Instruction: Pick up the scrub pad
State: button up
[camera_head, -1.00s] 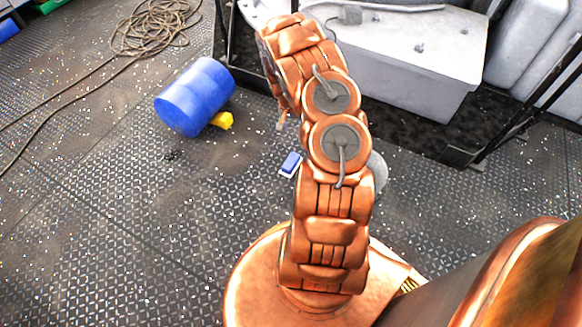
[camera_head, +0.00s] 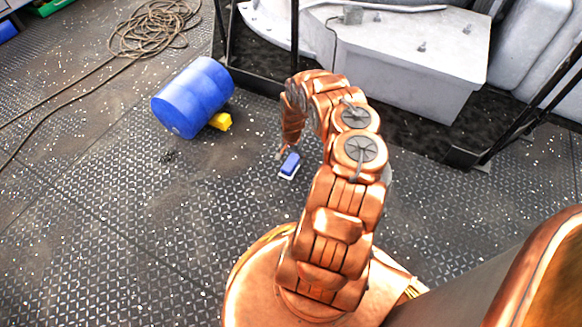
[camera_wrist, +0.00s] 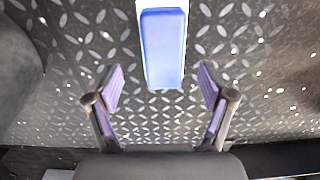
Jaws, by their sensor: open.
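The scrub pad (camera_head: 290,164) is a small block with a blue top and a pale lower layer. It lies on the riveted deck to the left of my arm in the head view. In the wrist view the scrub pad (camera_wrist: 163,48) is at the top middle, lengthwise, ahead of the fingertips and in line with the space between them. My gripper (camera_wrist: 160,92) is open and empty, with a finger on either side. In the head view my gripper (camera_head: 281,153) shows only in small part, just beside the pad; the gap between them is hard to judge.
A blue barrel (camera_head: 193,97) lies on its side at the upper left, with a yellow block (camera_head: 221,121) against it. A coil of rope (camera_head: 152,28) lies behind. A grey-white case (camera_head: 405,65) stands within a black frame at the back. The deck around the pad is clear.

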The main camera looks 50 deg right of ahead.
aim_at(291, 163)
jog(key=f, duration=0.1)
jog(key=f+b, duration=0.2)
jog(key=shift+w+a+f, duration=0.15)
jog(key=shift+w+f, duration=0.1)
jog(key=shift+f+b, duration=0.4)
jog(key=shift+f, duration=0.4)
jog(key=c, duration=1.3)
jog(key=shift+o, duration=0.2)
jog(key=shift+r, duration=0.15)
